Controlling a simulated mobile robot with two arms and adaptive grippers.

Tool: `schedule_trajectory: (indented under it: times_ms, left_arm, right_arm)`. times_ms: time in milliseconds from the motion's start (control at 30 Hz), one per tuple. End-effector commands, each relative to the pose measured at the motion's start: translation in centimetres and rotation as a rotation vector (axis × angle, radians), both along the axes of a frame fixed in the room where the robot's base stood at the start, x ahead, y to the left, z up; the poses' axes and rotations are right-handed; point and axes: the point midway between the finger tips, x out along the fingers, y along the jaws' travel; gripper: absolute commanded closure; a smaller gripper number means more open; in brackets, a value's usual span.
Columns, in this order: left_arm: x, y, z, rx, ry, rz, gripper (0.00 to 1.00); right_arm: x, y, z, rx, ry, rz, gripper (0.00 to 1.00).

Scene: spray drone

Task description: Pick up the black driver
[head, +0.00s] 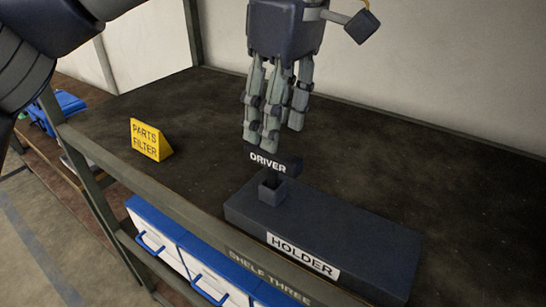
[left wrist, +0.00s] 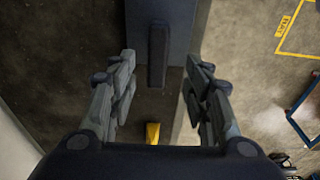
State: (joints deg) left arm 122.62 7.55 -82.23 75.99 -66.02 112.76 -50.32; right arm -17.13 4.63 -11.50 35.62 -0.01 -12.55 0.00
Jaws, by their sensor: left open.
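The black driver (head: 268,161) has a bar-shaped handle labelled DRIVER. It stands upright in a small raised socket at the left end of the dark holder (head: 345,225). My left gripper (head: 268,134) is open and points down just above the driver's handle. In the left wrist view the driver (left wrist: 158,55) shows between the spread fingers, and the holder (left wrist: 178,15) lies beyond at the top. I see no grip on the driver; in the head view the fingertips overlap the handle's top edge, so I cannot tell whether they touch. My right gripper is not in view.
A yellow parts filter block (head: 150,140) stands left on the dark shelf (head: 190,115). Blue-and-white bins (head: 190,262) sit below the front rail. A shelf post (head: 80,170) rises at the left. The shelf behind the holder is clear up to the wall.

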Motion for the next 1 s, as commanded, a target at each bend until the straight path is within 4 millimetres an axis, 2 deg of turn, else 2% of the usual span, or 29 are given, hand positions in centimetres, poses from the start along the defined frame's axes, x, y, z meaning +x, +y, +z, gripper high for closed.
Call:
schedule_trajectory:
  times_ms: [100,367,500,633,933,1000]
  left_arm:
    - [0.1,0.2,-1.9,-0.001,0.003,0.0,0.55]
    - [0.3,0.3,-3.9,-0.003,0.004,0.0,0.55]
    - [0.6,0.4,-6.0,-0.003,0.006,0.0,0.55]
    - [0.7,0.5,-7.7,-0.005,0.005,0.0,0.55]
    - [0.7,0.5,-8.4,-0.007,0.004,0.001,0.55]
    - [0.7,0.5,-8.4,-0.007,0.004,0.001,0.71]
  right_arm:
    - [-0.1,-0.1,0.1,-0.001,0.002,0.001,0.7]
    - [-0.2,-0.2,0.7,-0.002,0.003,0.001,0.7]
    - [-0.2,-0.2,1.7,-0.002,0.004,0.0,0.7]
    - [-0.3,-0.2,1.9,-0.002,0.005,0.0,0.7]
    - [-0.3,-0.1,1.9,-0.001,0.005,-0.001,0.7]
    - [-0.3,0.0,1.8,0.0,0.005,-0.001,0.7]
